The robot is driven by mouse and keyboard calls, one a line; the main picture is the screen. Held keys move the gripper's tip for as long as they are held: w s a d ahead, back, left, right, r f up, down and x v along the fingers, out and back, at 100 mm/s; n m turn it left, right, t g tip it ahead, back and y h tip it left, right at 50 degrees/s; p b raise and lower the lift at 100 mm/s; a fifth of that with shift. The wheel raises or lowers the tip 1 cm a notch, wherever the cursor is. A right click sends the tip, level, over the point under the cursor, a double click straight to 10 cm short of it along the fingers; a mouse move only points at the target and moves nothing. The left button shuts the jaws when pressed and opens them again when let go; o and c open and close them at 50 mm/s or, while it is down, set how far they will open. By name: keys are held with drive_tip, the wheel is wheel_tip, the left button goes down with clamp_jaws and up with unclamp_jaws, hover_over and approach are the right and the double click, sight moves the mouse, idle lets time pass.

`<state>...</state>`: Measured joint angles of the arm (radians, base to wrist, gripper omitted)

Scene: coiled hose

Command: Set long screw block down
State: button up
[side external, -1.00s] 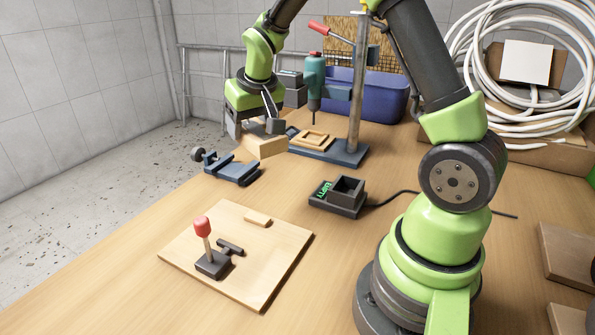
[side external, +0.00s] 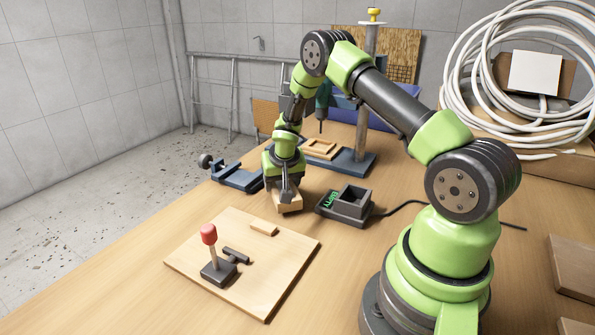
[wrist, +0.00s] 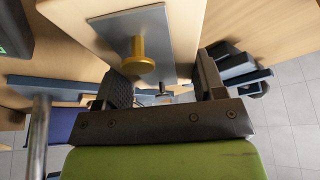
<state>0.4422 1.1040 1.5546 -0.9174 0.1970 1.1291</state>
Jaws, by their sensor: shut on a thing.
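The long screw block (side external: 289,204) is a pale wooden block held low over the table, just behind the light wooden board (side external: 265,275). Whether it touches the tabletop, I cannot tell. My gripper (side external: 287,192) points down and is shut on it. In the wrist view the block (wrist: 98,25) lies between the fingers of my gripper (wrist: 163,82). Its near face carries a grey plate (wrist: 110,28) and a yellow round-headed screw (wrist: 138,62).
The board bears a red-knobbed lever (side external: 209,235), a dark handle and a small wooden piece (side external: 263,228). A black box with green lettering (side external: 347,203) stands close to the right. A blue vise (side external: 238,177) is at left, a drill stand (side external: 350,165) behind.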

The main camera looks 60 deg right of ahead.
drive_tip(key=shift+d, duration=3.85)
drive_tip(key=shift+d+f, duration=0.2)
drive_tip(key=shift+f, duration=0.4)
drive_tip(key=shift+f, duration=0.1)
drive_tip(key=o, duration=1)
